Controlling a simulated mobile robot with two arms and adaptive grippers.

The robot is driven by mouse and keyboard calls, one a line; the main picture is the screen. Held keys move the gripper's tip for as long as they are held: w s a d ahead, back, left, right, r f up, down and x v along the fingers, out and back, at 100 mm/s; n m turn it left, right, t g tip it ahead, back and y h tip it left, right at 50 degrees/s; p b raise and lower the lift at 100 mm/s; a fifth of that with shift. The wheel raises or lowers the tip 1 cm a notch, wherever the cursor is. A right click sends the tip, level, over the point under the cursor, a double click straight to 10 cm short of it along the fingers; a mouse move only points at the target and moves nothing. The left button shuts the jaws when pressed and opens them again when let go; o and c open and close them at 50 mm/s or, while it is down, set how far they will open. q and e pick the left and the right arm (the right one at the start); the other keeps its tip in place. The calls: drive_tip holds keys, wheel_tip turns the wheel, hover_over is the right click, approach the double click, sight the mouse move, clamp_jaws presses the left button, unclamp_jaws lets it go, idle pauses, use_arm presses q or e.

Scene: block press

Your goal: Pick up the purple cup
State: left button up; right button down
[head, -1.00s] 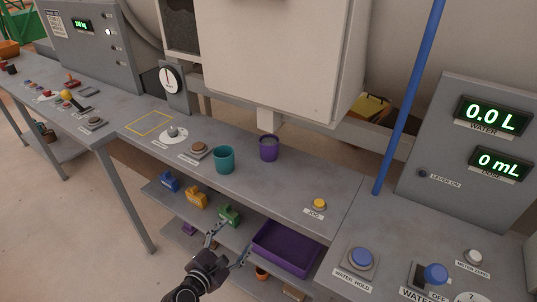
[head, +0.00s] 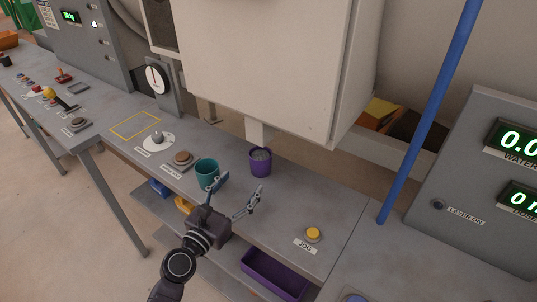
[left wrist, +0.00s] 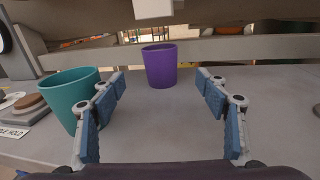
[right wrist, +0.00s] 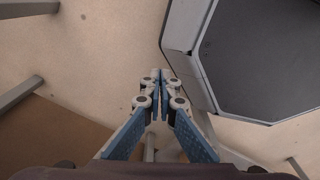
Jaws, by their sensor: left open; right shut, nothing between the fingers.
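The purple cup (head: 260,163) stands upright on the grey bench below the white box's spout, with something greyish inside it. In the left wrist view the purple cup (left wrist: 160,66) is ahead, between the two fingers but beyond their tips. My left gripper (head: 238,192) is open and empty, just in front of the cup and apart from it. A teal cup (head: 207,172) stands left of the purple one, close to the left finger; it also shows in the left wrist view (left wrist: 70,97). My right gripper (right wrist: 160,85) is shut and empty, pointing at the floor.
The white box (head: 270,70) and its spout (head: 257,132) hang over the purple cup. A yellow button (head: 313,234) is to the right and a brown button (head: 183,158) to the left. A purple tray (head: 275,272) is on the shelf below. The bench right of the cup is clear.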

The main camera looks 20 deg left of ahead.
sight(265, 152)
use_arm(q)
drive_tip(key=shift+w+d+r, duration=0.1)
drive_tip(key=shift+w+d, duration=0.05)
drive_tip(key=shift+w, duration=0.5)
drive_tip(key=shift+w+d, duration=0.1)
drive_tip(key=shift+w, duration=0.5)
drive_tip(key=w, duration=0.3)
drive_tip(key=shift+d+r+p, duration=0.1)
drive_tip(key=shift+d+p, duration=0.15)
drive_tip(key=shift+p, duration=0.1)
drive_tip(key=shift+w+d, duration=0.1)
drive_tip(key=shift+w, duration=0.15)
drive_tip(key=w, duration=0.2)
drive_tip(key=w+d, duration=0.1)
drive_tip(key=w, duration=0.2)
drive_tip(key=shift+w, duration=0.55)
use_arm(e)
drive_tip(key=shift+s+a+r, duration=0.15)
drive_tip(key=shift+s+r, duration=0.1)
drive_tip(key=shift+r, duration=0.05)
use_arm(q)
drive_tip(key=shift+s, duration=0.1)
drive_tip(key=shift+c, duration=0.2)
drive_tip(key=c, duration=1.2)
drive_tip(key=shift+c, duration=0.2)
use_arm(e)
drive_tip(key=shift+s, duration=0.2)
